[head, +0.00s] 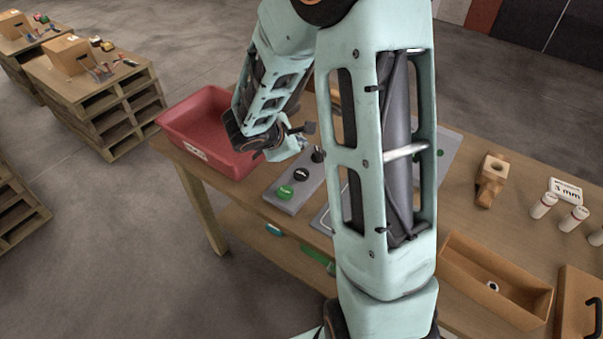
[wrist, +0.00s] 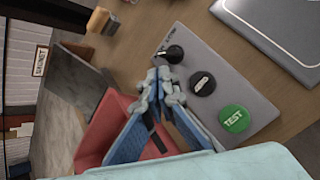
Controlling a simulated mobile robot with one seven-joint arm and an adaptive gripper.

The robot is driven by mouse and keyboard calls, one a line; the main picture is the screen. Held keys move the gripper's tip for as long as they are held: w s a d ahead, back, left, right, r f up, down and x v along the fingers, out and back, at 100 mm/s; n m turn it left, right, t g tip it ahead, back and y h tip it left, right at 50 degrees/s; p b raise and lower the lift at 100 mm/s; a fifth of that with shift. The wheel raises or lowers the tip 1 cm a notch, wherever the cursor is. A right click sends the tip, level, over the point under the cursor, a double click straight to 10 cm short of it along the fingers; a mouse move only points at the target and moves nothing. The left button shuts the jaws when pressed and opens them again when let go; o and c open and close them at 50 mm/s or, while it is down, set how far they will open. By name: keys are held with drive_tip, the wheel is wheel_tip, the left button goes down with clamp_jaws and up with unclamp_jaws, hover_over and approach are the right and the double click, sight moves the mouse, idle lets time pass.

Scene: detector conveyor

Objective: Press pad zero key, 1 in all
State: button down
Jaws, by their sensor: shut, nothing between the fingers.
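A grey control pad (head: 280,201) lies on the table, partly behind my arm in the head view; it also shows in the wrist view (wrist: 262,105). On it are a green key marked TEST (wrist: 235,118), a black key (wrist: 203,83) with white lettering too small to read surely, and a black knob (wrist: 172,53) at the far end. The green key (head: 285,192) and black key (head: 301,174) also show in the head view. My gripper (wrist: 164,78) is shut and empty, its tips appearing beside the knob and black key. Contact cannot be told.
A red bin (head: 181,132) stands left of the pad; my gripper is close to it. A grey plate (wrist: 265,25) lies on the pad's other side. A wooden tray (head: 462,277), a wooden block (head: 492,172) and white cylinders (head: 543,205) stand at the right.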

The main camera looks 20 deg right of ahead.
drive_tip(key=b, duration=0.6)
hover_over(300, 175)
wheel_tip(300, 175, down, 8)
drive_tip(key=shift+r, duration=0.25)
drive_tip(key=shift+f+b, duration=0.45)
drive_tip(key=shift+f, duration=0.15)
drive_tip(key=shift+f, duration=0.1)
idle(0.4)
drive_tip(key=shift+f+b, duration=0.3)
drive_tip(key=shift+b, duration=0.4)
drive_tip(key=shift+s+f+b, duration=0.1)
drive_tip(key=shift+f+b, duration=0.3)
drive_tip(key=shift+b, duration=0.15)
idle(0.4)
idle(0.3)
drive_tip(key=shift+r+p, duration=0.45)
drive_tip(key=shift+r, duration=0.4)
